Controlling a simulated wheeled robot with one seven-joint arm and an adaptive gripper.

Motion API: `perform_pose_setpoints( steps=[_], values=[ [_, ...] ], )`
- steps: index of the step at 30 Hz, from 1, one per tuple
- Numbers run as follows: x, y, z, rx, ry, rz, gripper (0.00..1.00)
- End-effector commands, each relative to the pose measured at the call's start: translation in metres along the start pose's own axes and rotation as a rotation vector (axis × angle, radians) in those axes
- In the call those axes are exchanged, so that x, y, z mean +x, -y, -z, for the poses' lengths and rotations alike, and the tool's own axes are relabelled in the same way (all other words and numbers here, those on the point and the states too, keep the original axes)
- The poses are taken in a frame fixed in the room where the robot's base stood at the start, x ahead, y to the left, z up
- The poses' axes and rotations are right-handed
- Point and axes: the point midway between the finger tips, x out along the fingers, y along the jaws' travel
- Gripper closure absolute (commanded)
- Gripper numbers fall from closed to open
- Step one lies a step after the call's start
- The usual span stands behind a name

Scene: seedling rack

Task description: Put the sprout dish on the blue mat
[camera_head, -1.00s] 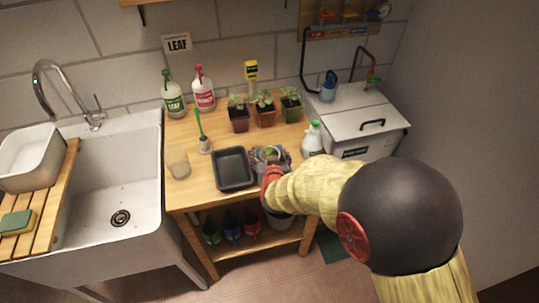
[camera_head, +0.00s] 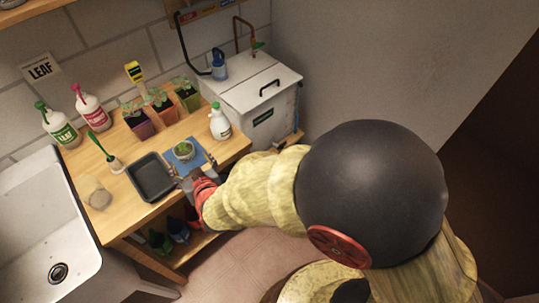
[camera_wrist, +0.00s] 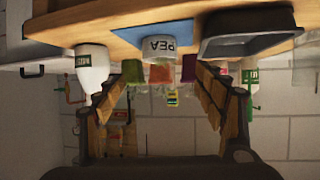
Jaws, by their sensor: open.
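The sprout dish (camera_head: 183,151) is a small pale bowl with green sprouts, standing upright on the blue mat (camera_head: 200,158) on the wooden bench. In the wrist view, which is upside down, the dish (camera_wrist: 168,47) shows "PEA" lettering and rests on the mat (camera_wrist: 118,33). My gripper (camera_head: 196,173) is at the bench's front edge, in front of the dish. In the wrist view my gripper (camera_wrist: 160,85) is open, its fingers spread and empty, with the dish beyond them and apart from them.
A dark tray (camera_head: 150,177) lies just left of the mat. A white spray bottle (camera_head: 219,122) stands right of it. Several potted seedlings (camera_head: 161,108) stand behind. A glass (camera_head: 95,193) is at the left, and a white lidded box (camera_head: 255,95) is at the right.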

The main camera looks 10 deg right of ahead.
Motion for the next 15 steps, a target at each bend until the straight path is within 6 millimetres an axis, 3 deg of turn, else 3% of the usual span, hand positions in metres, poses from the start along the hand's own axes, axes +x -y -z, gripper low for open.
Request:
perform_pose_setpoints(
  steps=[4,8,11,15],
  values=[
    [-0.002,-0.005,0.008,0.014,0.008,0.003,0.3],
    [-0.016,-0.028,0.036,0.061,0.056,0.027,0.3],
    [-0.043,-0.059,0.062,0.104,0.122,0.045,0.3],
    [-0.104,-0.112,0.084,0.141,0.232,0.039,0.3]
  ],
)
